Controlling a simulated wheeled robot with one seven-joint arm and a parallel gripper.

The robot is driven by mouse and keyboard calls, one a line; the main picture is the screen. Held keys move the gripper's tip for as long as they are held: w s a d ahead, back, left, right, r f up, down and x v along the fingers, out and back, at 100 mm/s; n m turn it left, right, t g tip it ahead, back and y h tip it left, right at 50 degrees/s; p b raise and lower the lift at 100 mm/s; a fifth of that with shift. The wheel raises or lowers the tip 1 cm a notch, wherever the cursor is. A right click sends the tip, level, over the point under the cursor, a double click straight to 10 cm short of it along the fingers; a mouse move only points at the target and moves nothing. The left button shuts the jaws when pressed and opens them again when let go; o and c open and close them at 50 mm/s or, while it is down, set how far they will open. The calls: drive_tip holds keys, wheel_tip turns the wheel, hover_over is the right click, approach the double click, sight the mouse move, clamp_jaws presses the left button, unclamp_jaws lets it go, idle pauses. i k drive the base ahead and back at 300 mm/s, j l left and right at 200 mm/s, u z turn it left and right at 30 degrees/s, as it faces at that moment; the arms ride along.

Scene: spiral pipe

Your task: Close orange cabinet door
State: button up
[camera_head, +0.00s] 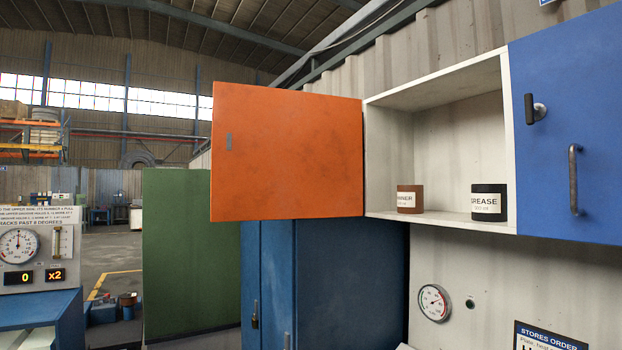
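The orange cabinet door (288,152) stands swung open to the left of a white wall cabinet (438,86). Its right edge meets the cabinet's left side. A small dark grey piece (229,141) shows near its left edge. The cabinet's opening is uncovered. Inside, a brown container (410,199) and a black container labelled GREASE (489,203) stand on the bottom shelf. My gripper is not in view.
A blue door (565,130) with a handle covers the cabinet's right part. Below are a blue locker (345,285) and a wall gauge (434,302). A green panel (190,250) stands at left. A gauge console (38,255) is far left. Open floor shows between them.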

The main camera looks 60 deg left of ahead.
sight(294, 154)
drive_tip(key=j+u, duration=0.2)
drive_tip(key=u, duration=0.95)
drive_tip(key=j+u, duration=0.25)
drive_tip(key=j, duration=0.15)
drive_tip(key=i+j+u, duration=0.2)
drive_tip(key=j, duration=0.2)
drive_tip(key=j+u, duration=0.25)
drive_tip(key=j, duration=0.2)
drive_tip(key=i+j+u, duration=0.2)
drive_tip(key=j, duration=0.15)
drive_tip(key=i+j+u, duration=0.25)
drive_tip(key=k+j, duration=0.05)
drive_tip(key=j, duration=0.05)
